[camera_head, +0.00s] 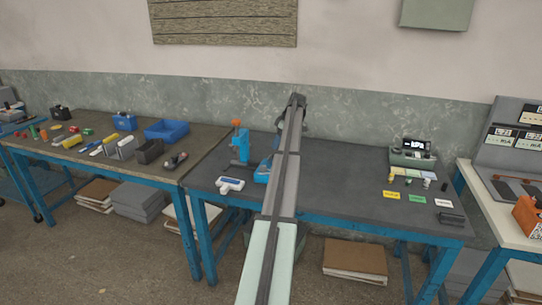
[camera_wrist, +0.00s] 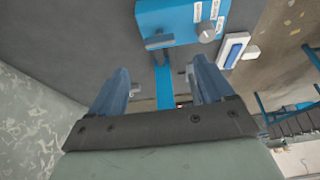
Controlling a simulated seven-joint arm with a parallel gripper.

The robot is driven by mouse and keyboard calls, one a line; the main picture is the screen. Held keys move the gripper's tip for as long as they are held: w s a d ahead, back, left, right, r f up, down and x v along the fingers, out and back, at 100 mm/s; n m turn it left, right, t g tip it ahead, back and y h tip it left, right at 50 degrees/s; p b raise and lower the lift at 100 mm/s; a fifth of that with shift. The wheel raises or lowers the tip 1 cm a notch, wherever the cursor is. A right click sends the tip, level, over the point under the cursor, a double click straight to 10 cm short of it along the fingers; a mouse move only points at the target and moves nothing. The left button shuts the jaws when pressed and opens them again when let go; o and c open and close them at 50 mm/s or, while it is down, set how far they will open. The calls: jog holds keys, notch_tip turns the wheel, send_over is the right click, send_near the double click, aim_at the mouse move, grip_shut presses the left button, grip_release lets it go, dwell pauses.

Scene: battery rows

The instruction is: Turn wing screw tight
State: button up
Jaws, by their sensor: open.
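In the wrist view, my gripper (camera_wrist: 161,76) is open, with its two blue fingers apart and nothing clearly held between them. A blue fixture (camera_wrist: 180,12) with white labels is beyond the fingertips. It carries a flat grey bar-shaped piece (camera_wrist: 158,42), and a round grey knob (camera_wrist: 207,33); I cannot tell for certain which is the wing screw. A blue column (camera_wrist: 164,84) shows between the fingers, and a small grey part (camera_wrist: 137,89) is partly hidden by the left finger. In the head view, the blue fixture (camera_head: 262,171) is partly covered by my arm, which hides the fingertips.
A white handheld device with a blue panel (camera_head: 229,184) lies left of the fixture; it also shows in the wrist view (camera_wrist: 234,49). An orange-topped blue post (camera_head: 240,143) stands beside the fixture. The dark bench (camera_head: 345,190) is clear right of my arm, up to colored cards (camera_head: 391,195).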

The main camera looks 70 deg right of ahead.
aim_at(271, 160)
jog(key=x, duration=0.9)
jog(key=shift+w+f, duration=0.1)
jog(key=c, duration=1)
